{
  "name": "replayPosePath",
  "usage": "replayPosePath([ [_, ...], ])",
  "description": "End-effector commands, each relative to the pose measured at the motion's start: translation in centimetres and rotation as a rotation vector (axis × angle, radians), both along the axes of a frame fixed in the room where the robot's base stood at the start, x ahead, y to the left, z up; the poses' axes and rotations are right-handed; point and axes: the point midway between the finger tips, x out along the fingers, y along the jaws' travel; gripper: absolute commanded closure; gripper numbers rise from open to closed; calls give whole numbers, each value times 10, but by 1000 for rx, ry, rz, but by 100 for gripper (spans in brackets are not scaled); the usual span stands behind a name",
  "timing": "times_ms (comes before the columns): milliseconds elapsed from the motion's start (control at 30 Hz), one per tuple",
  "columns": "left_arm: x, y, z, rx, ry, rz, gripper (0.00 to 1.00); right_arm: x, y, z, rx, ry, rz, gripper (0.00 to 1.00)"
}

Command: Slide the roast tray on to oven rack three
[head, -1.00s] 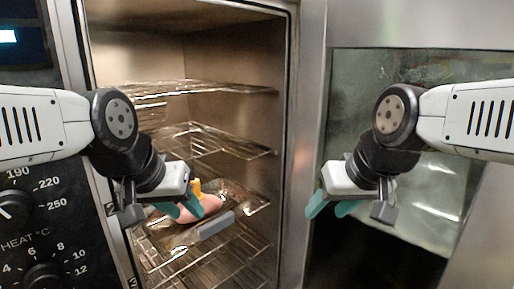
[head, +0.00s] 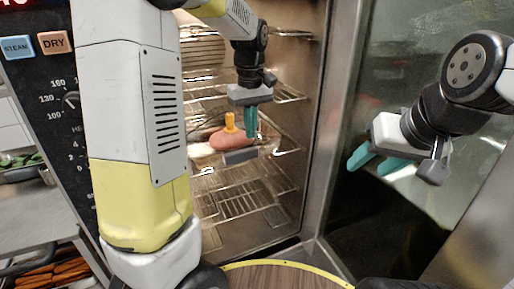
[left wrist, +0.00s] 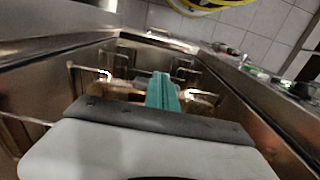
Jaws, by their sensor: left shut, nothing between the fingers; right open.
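The roast tray (head: 240,156) lies inside the oven on a wire rack (head: 285,165), its grey front edge facing me. On it is a pinkish-brown roast (head: 226,140) with a yellow piece (head: 230,122) standing upright. My left gripper (head: 251,128) reaches into the oven with teal fingers shut and empty, pointing down beside the roast, near the tray's front edge. I cannot tell whether they touch the tray. The left wrist view shows the shut fingers (left wrist: 163,93) too. My right gripper (head: 370,165) is open and empty, in front of the glass door. The rack's number is not readable.
Another wire rack (head: 240,200) is below the tray and more racks are above. The oven's right wall (head: 305,120) is close to my left gripper. The glass door (head: 400,90) stands open at right. A round wooden surface (head: 280,278) with yellow rim is below.

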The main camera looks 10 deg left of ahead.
Motion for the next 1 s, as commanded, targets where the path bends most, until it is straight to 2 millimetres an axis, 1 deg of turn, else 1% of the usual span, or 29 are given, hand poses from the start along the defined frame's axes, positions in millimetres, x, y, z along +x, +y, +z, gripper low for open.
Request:
replayPosePath([
  [133, 1, 0, -12, 5, 8, 7, 100, 0, 0, 0, 0, 0, 0, 51],
  [233, 1, 0, -27, 5, 8, 7, 100, 0, 0, 0, 0, 0, 0, 51],
  [600, 0, 0, -105, 4, 9, 6, 100, 0, 0, 0, 0, 0, 0, 51],
  [700, 17, 11, -102, 4, 4, 8, 100, 0, 0, 0, 0, 0, 0, 51],
  [800, 27, 17, -101, 4, 4, 7, 100, 0, 0, 0, 0, 0, 0, 51],
  [1000, 34, 22, -101, 3, 4, 6, 100, 0, 0, 0, 0, 0, 0, 51],
])
